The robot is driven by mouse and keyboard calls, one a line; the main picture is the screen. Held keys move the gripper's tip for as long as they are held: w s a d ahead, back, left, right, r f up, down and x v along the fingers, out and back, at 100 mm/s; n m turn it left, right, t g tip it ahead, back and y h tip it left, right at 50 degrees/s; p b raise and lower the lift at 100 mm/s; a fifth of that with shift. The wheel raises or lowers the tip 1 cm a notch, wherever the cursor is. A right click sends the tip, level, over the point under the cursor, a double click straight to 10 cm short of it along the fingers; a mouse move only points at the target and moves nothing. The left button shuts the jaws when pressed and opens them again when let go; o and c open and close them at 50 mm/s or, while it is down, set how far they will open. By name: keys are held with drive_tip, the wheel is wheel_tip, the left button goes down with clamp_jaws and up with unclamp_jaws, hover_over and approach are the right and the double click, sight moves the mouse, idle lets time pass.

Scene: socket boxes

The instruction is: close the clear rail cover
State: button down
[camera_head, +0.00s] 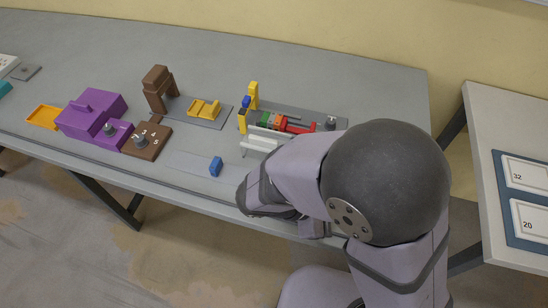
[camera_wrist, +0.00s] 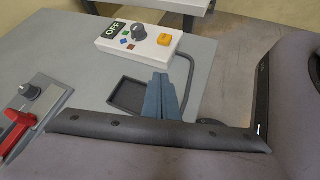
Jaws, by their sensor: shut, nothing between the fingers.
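The clear rail cover appears to be the pale, see-through panel with light bars (camera_head: 262,141) at the near side of the rail in the head view. It looks tilted up, with green, red and dark blocks (camera_head: 272,121) showing behind it. I cannot tell its exact angle, and my arm hides part of its near side. My gripper (camera_wrist: 161,97) shows in the wrist view as blue-grey fingers, shut and empty, over the grey table near a dark shallow tray (camera_wrist: 129,95). The cover is not clearly visible there. In the head view my arm hides the fingers.
A red lever (camera_wrist: 18,128) and a grey knob (camera_wrist: 30,92) are at the wrist view's left. A white OFF box (camera_wrist: 138,42) lies beyond the fingers. Yellow posts (camera_head: 253,95), a blue block (camera_head: 215,166) and purple boxes (camera_head: 92,112) stand on the table (camera_head: 330,75).

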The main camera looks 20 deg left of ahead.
drive_tip(key=a+n+t+y, duration=0.1)
drive_tip(key=a+n+t, duration=0.1)
drive_tip(key=a, duration=0.2)
drive_tip(key=a+n+t+b, duration=0.1)
drive_tip(key=a+n+t, duration=0.2)
drive_tip(key=a, duration=0.1)
drive_tip(key=a+n+t+y+b, duration=0.1)
drive_tip(key=a+n+t, duration=0.2)
drive_tip(key=shift+w+a+y, duration=0.3)
drive_tip(key=shift+a, duration=0.1)
drive_tip(key=s+a+n+t+y, duration=0.1)
drive_tip(key=s+a+n+y, duration=0.1)
drive_tip(key=a, duration=0.2)
drive_tip(key=s+a+n+t+y+b, duration=0.1)
drive_tip(key=s+a+n+t+y, duration=0.1)
drive_tip(key=a+n+y, duration=0.1)
drive_tip(key=s+a+r+n+t+y+b, duration=0.1)
drive_tip(key=s+a+n+t+y, duration=0.1)
drive_tip(key=a, duration=0.3)
drive_tip(key=shift+s+a, duration=0.35)
drive_tip(key=p, duration=0.3)
approach(269, 133)
drive_tip(key=shift+w+d+r, duration=0.15)
drive_tip(key=shift+w+r, duration=0.6)
drive_tip(key=shift+r, duration=0.2)
drive_tip(key=w+b, duration=0.1)
drive_tip(key=w, duration=0.8)
drive_tip(key=shift+r, duration=0.25)
drive_tip(key=shift+s, duration=0.15)
